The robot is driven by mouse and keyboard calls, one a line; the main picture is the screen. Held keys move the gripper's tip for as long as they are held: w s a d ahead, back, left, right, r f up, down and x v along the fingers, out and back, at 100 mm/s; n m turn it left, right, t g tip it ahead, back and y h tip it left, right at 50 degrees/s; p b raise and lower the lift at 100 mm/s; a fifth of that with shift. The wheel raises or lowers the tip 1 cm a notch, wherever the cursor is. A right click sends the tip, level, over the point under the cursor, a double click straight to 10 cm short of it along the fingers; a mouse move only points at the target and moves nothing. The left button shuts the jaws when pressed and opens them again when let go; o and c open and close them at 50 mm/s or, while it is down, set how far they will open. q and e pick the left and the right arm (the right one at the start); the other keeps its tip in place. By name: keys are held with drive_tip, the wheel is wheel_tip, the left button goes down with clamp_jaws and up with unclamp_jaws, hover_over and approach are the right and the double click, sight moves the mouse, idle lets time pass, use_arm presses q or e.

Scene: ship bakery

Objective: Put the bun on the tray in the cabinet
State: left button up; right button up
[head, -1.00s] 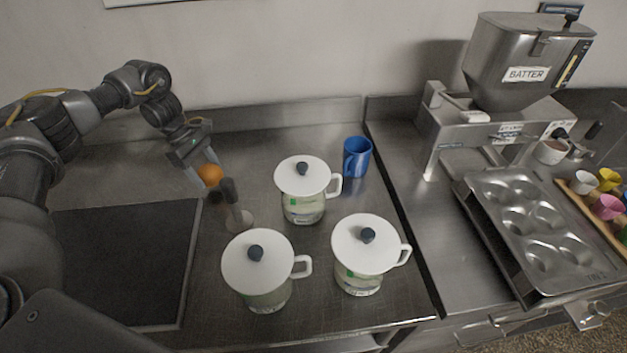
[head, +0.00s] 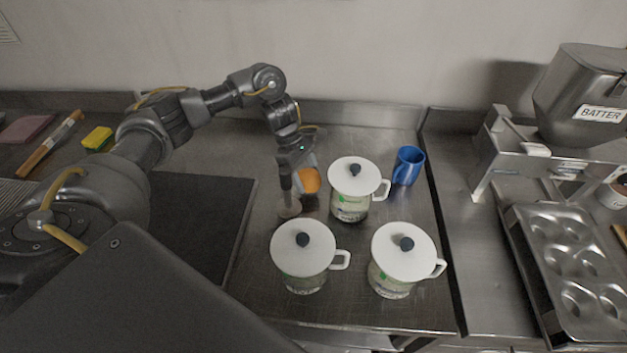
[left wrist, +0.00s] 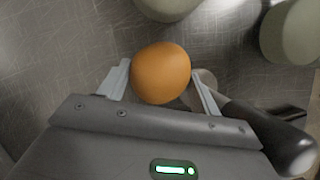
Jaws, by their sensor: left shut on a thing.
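The round orange bun (head: 309,181) is between the fingers of my left gripper (head: 307,176), which is shut on it. In the left wrist view the bun (left wrist: 161,73) sits between the two pale fingers of the gripper (left wrist: 162,82), over the metal counter. How high it is above the counter I cannot tell. A dark-handled utensil with a pale round base (head: 289,208) stands right beside the gripper. My right gripper does not show. I see no cabinet, and no tray inside one.
Several white-lidded jugs stand close: one right of the bun (head: 354,178), two in front (head: 303,247) (head: 402,252). A blue mug (head: 408,166) is behind right. A black mat (head: 215,215) lies left. A metal moulded pan (head: 575,262) and batter machine (head: 590,95) are at right.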

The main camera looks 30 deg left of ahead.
sight(314, 186)
use_arm(q)
drive_tip(key=shift+w+d+f, duration=0.15)
drive_tip(key=shift+w+d, duration=0.1)
drive_tip(key=shift+d, duration=0.35)
drive_tip(key=shift+d+p, duration=0.35)
drive_tip(key=shift+d, duration=0.05)
drive_tip(key=f, duration=0.1)
drive_tip(key=f+p, duration=0.1)
drive_tip(key=shift+s+d+f, duration=0.2)
drive_tip(key=shift+d+f, duration=0.05)
drive_tip(key=shift+f, duration=0.1)
drive_tip(key=shift+w+a+f, duration=0.15)
drive_tip(key=shift+f, duration=0.4)
drive_tip(key=o, duration=1.1)
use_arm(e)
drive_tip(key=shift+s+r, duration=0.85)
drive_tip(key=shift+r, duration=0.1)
